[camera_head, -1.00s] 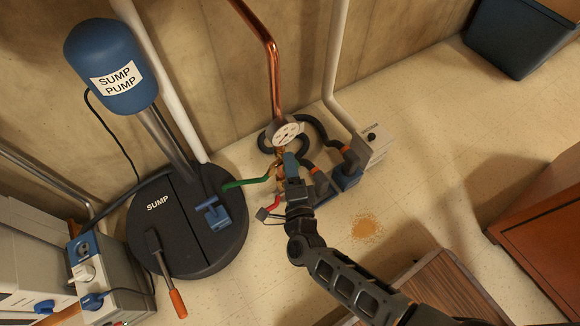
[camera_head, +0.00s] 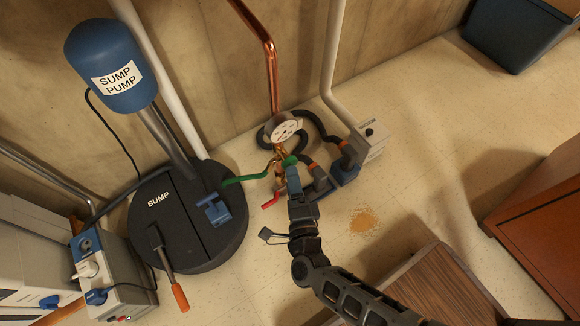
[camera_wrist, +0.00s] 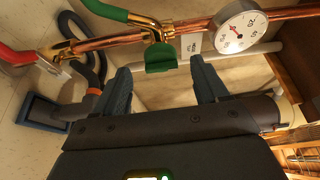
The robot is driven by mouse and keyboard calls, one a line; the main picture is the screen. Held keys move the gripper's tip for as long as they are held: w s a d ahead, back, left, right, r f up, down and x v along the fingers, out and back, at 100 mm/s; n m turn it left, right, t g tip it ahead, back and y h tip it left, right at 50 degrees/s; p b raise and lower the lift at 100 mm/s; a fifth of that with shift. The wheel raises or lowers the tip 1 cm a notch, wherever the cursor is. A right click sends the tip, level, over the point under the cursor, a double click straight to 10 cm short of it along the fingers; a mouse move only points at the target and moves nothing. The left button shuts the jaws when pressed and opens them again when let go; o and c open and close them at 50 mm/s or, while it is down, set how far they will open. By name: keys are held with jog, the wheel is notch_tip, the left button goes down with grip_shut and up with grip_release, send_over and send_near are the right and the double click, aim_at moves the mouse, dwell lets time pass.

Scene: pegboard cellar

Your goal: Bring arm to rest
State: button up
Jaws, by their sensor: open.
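My gripper (camera_head: 291,170) is at the end of my dark arm, low in front of the copper pipework. In the wrist view its two blue fingers (camera_wrist: 160,75) are spread apart with nothing held between them. A green valve tab (camera_wrist: 161,57) is just beyond the gap between the fingertips; I cannot tell whether either finger touches it. It shows in the head view as a green knob (camera_head: 290,160) at the gripper's tip. A green lever (camera_head: 245,179) and a red lever (camera_head: 271,200) stick out leftward from the pipes.
A round gauge (camera_head: 285,130) sits on the copper pipe (camera_head: 270,70). The black sump lid (camera_head: 180,230) is at left, with the blue pump (camera_head: 108,65) above. A grey box (camera_head: 373,140), a wooden cabinet (camera_head: 535,240) and a blue bin (camera_head: 520,30) are at right.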

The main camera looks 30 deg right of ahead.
jog(key=shift+v, duration=1.15)
